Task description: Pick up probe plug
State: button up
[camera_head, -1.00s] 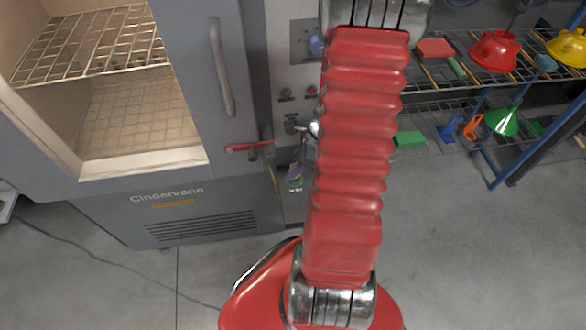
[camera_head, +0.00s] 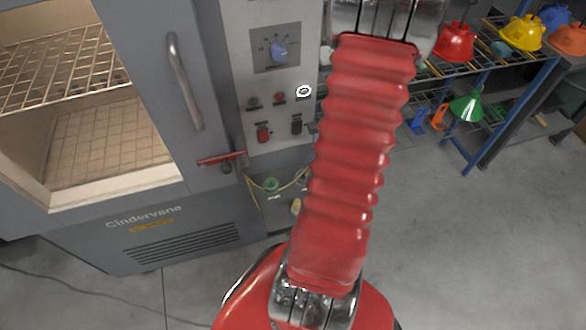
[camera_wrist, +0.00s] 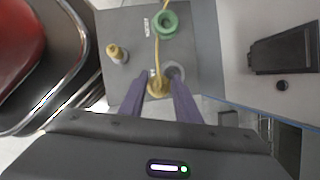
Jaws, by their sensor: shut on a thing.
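The probe plug (camera_wrist: 157,87) is yellow and sits between the purple fingertips of my gripper (camera_wrist: 159,82) in the wrist view. My gripper is shut on it. A thin yellow cable (camera_wrist: 157,45) runs from the plug up past a green ring (camera_wrist: 168,22). A grey round socket (camera_wrist: 176,69) shows right beside the plug; I cannot tell whether they touch. In the head view the cable (camera_head: 294,183) runs from the cabinet past the green ring (camera_head: 270,184) toward my arm, which hides the plug and my gripper.
A second yellow fitting (camera_wrist: 116,52) stands left on the grey panel. The floor (camera_head: 440,240) at right is clear.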

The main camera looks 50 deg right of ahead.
jog(key=shift+s+d, duration=1.7)
jog(key=shift+s, duration=0.3)
jog(key=shift+r, duration=0.8)
jog(key=shift+r, duration=0.35)
jog(key=shift+r, duration=0.35)
jog(key=shift+r, duration=0.35)
jog(key=shift+r, duration=0.35)
jog(key=shift+r, duration=0.3)
jog(key=shift+w, duration=0.1)
